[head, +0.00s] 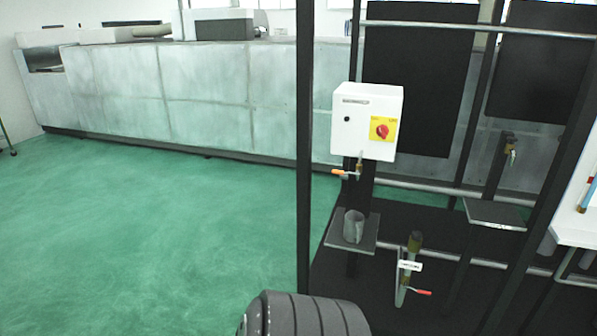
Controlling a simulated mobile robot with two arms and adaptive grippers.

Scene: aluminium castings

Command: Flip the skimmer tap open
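A tap with an orange lever (341,172) and a brass body (359,163) sits just below a white box; its lever points left, roughly level. A second valve with a red lever (420,292) is lower down, on a pipe with a white label (410,265) too small to read. A third, brass tap (512,150) is on a post at the right. I cannot tell from labels which is the skimmer tap. A clear jug (353,226) stands on a small shelf (370,241) below the orange-levered tap. Neither gripper is in view.
The white box (368,120) carries a red rotary switch (382,131) on yellow. A dark upright post (304,150) stands left of the taps. Another small shelf (495,214) is at the right. The green floor (150,235) to the left is clear.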

